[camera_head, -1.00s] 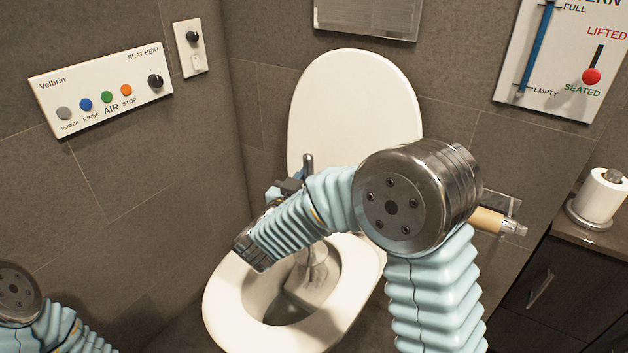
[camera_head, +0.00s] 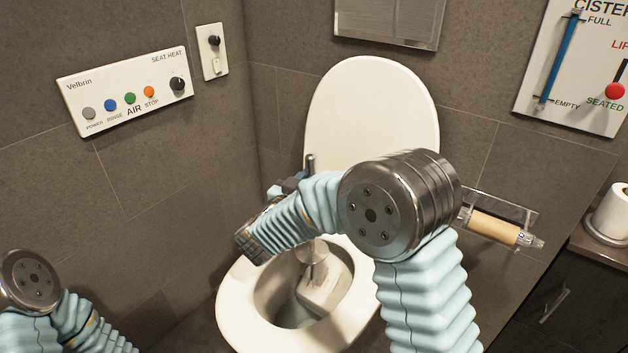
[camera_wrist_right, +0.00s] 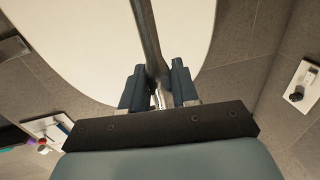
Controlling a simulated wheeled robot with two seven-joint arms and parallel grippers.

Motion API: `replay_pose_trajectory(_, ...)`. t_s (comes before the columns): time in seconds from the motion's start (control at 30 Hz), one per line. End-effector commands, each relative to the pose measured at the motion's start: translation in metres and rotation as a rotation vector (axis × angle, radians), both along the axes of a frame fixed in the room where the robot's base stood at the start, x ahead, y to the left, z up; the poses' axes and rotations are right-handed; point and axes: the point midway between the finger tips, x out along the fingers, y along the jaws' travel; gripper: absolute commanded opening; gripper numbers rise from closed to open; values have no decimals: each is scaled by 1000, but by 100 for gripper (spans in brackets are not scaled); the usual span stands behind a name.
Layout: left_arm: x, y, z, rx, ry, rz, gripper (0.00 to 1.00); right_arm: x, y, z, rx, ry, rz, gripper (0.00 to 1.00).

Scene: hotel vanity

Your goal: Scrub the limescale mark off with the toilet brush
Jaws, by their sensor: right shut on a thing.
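The toilet brush has a dark metal handle (camera_head: 310,163), and its top stands above my right gripper (camera_head: 288,187). My right gripper is shut on this handle over the bowl. In the right wrist view the handle (camera_wrist_right: 147,35) runs up from between the dark fingers (camera_wrist_right: 155,92). Below my arm, a pale lower part of the brush (camera_head: 314,252) reaches down into the toilet bowl (camera_head: 236,310). I cannot tell whether the brush touches the bowl wall. I cannot make out the limescale mark. My left gripper is out of view; only my left arm shows at lower left.
The raised lid (camera_head: 372,105) stands behind the bowl. A button panel (camera_head: 125,95) is on the left wall. A paper roll holder (camera_head: 495,228) sticks out at right, beside a dark cabinet (camera_head: 560,290) with a toilet roll (camera_head: 612,215).

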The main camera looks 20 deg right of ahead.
Motion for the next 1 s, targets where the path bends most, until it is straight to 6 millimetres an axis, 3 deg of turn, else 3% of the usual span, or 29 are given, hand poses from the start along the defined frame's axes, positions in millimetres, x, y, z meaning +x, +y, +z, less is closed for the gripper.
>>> replay_pose_trajectory(0.27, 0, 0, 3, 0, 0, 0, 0, 0, 0, 4, 1, -1, 0, 0)
replay_pose_trajectory(0.8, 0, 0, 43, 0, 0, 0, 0, 0, 0, 50, 0, 0, 0, 0)
replay_pose_trajectory(1.0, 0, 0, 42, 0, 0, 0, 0, 0, 0, 50, 0, 0, 0, 0)
